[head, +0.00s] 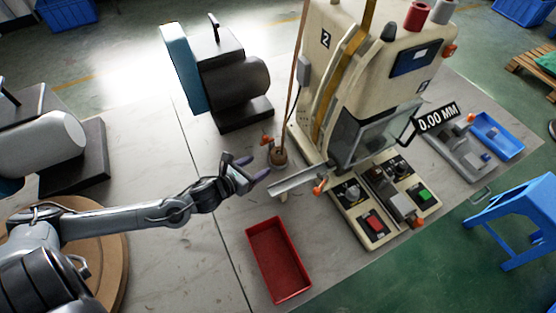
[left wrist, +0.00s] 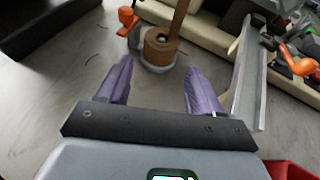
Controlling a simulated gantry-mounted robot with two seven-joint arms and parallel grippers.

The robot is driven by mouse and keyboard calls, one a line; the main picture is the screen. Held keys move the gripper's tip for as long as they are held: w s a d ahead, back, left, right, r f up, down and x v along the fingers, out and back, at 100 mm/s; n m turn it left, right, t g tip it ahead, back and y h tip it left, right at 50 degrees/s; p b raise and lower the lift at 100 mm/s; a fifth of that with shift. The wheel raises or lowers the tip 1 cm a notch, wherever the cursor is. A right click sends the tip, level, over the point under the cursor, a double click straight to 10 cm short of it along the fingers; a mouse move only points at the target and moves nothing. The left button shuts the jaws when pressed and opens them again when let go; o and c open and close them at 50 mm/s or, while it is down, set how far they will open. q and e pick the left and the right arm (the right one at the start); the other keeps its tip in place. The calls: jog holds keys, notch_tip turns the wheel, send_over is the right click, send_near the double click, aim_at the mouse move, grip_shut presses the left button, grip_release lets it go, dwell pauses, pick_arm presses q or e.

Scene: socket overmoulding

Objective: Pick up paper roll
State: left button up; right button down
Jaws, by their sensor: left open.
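The paper roll (head: 279,157) is a small brown roll on a grey round base beside the beige machine. A brown strip rises from it. In the left wrist view the paper roll (left wrist: 160,48) stands upright just beyond the fingertips, roughly centred between them. My left gripper (head: 253,168) is open and empty, to the left of and just short of the roll. Its two purple fingers (left wrist: 158,78) show apart in the left wrist view, with bare table between them. My right gripper is in neither view.
The machine (head: 375,90) stands right of the roll, with a metal chute (head: 298,180) close by the gripper. An orange part (head: 266,140) is beside the roll. A red tray (head: 278,260) lies in front; the table left of it is clear.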

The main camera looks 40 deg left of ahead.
aim_at(274, 158)
pick_arm(q)
jog(key=x, duration=0.4)
jog(key=shift+w+f+b, duration=0.1)
jog(key=shift+w+b, duration=0.25)
jog(key=shift+b, duration=0.05)
jog(key=shift+w+f, duration=0.25)
jog(key=shift+w, duration=0.05)
jog(key=b+x, duration=0.1)
jog(key=x, duration=0.2)
jog(key=shift+d+f, duration=0.15)
jog(key=shift+f, duration=0.05)
jog(key=shift+w+f, duration=0.2)
jog(key=shift+w, duration=0.45)
jog(key=c, duration=0.7)
